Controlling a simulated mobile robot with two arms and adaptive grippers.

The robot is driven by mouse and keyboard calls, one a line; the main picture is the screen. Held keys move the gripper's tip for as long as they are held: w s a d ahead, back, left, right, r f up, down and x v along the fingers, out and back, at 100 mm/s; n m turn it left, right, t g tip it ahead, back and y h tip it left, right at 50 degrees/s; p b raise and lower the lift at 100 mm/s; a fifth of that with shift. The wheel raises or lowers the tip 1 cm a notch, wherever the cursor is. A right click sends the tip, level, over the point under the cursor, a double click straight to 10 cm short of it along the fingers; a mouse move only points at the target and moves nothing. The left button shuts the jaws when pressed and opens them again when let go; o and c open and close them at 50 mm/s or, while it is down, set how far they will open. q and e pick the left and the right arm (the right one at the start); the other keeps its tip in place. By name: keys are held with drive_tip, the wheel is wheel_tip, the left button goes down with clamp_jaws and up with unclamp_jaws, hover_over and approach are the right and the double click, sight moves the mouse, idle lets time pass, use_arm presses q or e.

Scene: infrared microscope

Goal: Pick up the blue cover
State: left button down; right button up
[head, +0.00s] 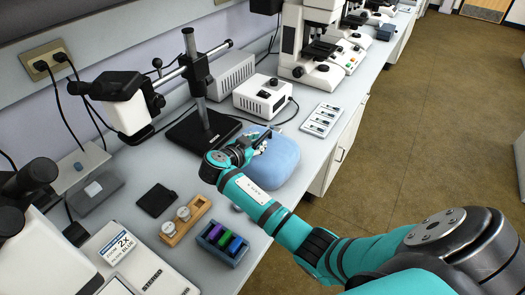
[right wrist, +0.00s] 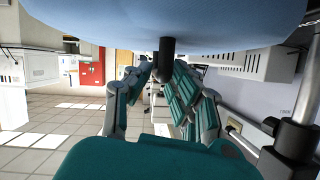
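The blue cover (head: 277,163) is a rounded, soft-edged shape standing on the bench in the middle of the head view. Its blue surface (right wrist: 200,14) fills the top edge of the right wrist view, which appears upside down, and a short black knob (right wrist: 167,58) projects from it. My right gripper (head: 262,138) is at the top of the cover and hides part of it. In the right wrist view its two fingers (right wrist: 164,82) are apart, one on each side of the knob; contact is unclear. My left gripper is not in view.
A boom-stand microscope (head: 130,103) with a black base (head: 190,135) stands left of the cover. A white control box (head: 262,97) and a slide tray (head: 321,120) lie behind. A blue rack of colored blocks (head: 222,243) and a wooden holder (head: 186,219) are nearer. The bench edge is close on the right.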

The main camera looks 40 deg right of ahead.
clamp_jaws()
idle(0.3)
